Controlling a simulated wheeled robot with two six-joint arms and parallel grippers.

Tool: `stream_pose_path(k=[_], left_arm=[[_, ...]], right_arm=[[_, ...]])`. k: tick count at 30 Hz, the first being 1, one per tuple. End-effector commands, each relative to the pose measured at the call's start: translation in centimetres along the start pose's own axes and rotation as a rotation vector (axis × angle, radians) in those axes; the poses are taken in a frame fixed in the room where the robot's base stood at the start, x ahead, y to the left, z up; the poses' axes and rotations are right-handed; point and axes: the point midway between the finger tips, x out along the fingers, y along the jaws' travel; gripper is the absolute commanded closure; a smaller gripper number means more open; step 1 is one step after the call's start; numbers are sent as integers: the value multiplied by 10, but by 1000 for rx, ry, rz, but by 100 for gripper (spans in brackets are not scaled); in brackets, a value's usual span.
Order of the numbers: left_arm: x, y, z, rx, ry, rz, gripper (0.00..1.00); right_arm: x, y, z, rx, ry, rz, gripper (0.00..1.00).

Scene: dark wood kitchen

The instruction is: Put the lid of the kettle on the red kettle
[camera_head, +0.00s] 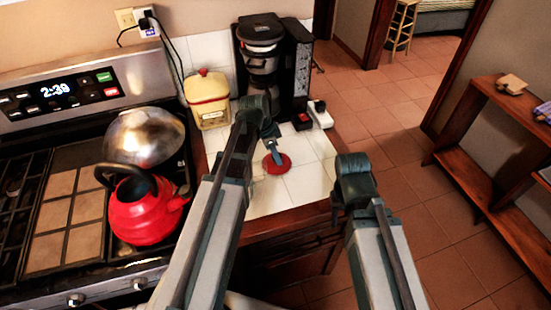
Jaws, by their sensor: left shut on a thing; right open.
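The red kettle (146,208) stands on the stove at the left, with its dark handle arched over the top. Its top opening is mostly hidden by the handle. The lid (283,164) is a red disc at the white tiled counter, right of the kettle. My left gripper (275,150) is above the lid and shut on its top; I cannot tell whether the lid touches the tiles. My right gripper (352,168) is open and empty, in front of the counter's right edge; its fingertips are hard to make out.
A silver pot (145,137) stands behind the kettle on the stove (70,255). A yellow canister (208,98) and a black coffee maker (264,62) stand at the back of the counter (307,185). A wooden shelf (490,150) stands at the right, beyond open tiled floor.

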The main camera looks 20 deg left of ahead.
Motion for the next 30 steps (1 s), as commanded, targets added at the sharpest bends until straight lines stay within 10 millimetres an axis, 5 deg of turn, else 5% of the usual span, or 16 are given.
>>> stream_pose_path(k=[10,11,15,30], left_arm=[[3,0,1,0,0,0,100],[2,0,0,0,0,0,50],[1,0,0,0,0,0,26],[-7,0,-1,0,0,0,26]], right_arm=[[4,0,0,0,0,0,55],[2,0,0,0,0,0,55],[1,0,0,0,0,0,55],[-7,1,0,0,0,0,55]])
